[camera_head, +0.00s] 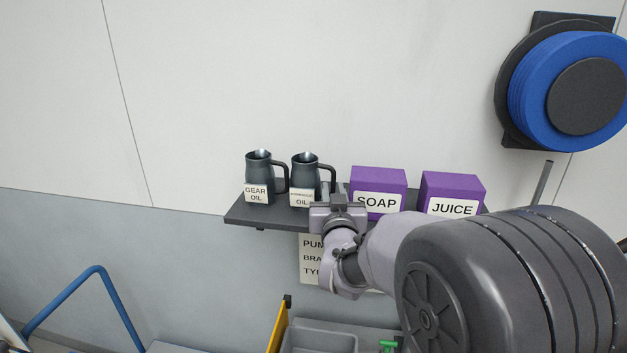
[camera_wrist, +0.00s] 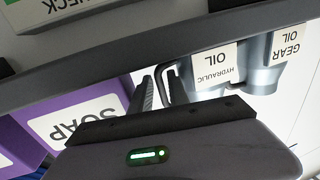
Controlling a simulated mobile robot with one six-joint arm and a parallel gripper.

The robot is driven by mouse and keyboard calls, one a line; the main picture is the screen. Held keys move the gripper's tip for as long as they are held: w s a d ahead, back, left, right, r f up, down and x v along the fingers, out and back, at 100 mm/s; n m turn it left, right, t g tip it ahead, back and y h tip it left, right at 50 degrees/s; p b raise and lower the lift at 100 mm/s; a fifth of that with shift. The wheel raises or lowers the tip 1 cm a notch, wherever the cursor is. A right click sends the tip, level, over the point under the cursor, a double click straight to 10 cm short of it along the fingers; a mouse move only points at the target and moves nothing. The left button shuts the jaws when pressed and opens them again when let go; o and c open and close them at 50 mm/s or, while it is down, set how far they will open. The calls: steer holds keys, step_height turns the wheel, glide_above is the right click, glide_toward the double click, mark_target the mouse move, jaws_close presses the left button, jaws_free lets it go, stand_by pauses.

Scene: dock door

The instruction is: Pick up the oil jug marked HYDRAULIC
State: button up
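The jug marked HYDRAULIC OIL (camera_head: 302,174) is dark grey and stands upright on the wall shelf, its handle on the right. In the wrist view this jug (camera_wrist: 213,78) appears upside down, its label facing my camera. My gripper (camera_head: 338,190) is at the shelf's front edge, just right of the jug, close to its handle. In the wrist view my gripper (camera_wrist: 155,90) shows two dark fingers with a narrow gap between them, beside the dark handle. I see nothing held. Whether a finger touches the handle is unclear.
The GEAR OIL jug (camera_head: 259,172) stands left of the hydraulic one. Purple SOAP (camera_head: 379,180) and JUICE (camera_head: 453,187) boxes stand to the right on the dark shelf (camera_head: 243,216). A sign (camera_head: 310,262) hangs below. A blue reel (camera_head: 530,85) is on the wall.

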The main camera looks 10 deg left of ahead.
steer(key=shift+w+a, duration=0.2)
steer(key=shift+w, duration=0.8)
steer(key=shift+s, duration=0.2)
steer(key=shift+c, duration=0.4)
jaws_close()
